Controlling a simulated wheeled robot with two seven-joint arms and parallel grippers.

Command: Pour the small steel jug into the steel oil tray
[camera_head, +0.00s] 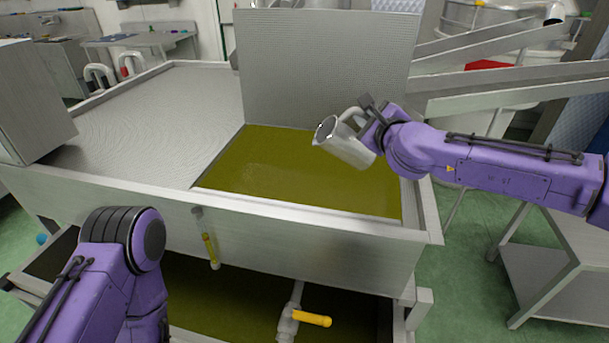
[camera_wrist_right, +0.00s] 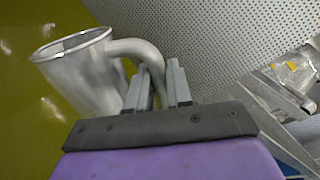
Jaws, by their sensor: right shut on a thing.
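The small steel jug (camera_head: 345,146) hangs in the air above the steel oil tray (camera_head: 310,215), which holds a wide pool of green-yellow oil. The jug is tilted, its mouth toward the left. My right gripper (camera_head: 370,117) is shut on the jug's handle. In the right wrist view the jug (camera_wrist_right: 85,70) is at the upper left, with the right gripper's fingers (camera_wrist_right: 158,85) at its handle (camera_wrist_right: 140,50). No stream shows leaving the jug. My left arm is at the lower left in the head view; its fingers do not show.
An upright perforated metal panel (camera_head: 325,65) stands behind the oil. A flat steel surface (camera_head: 150,125) lies to its left. A grey side table (camera_head: 550,255) stands at the right.

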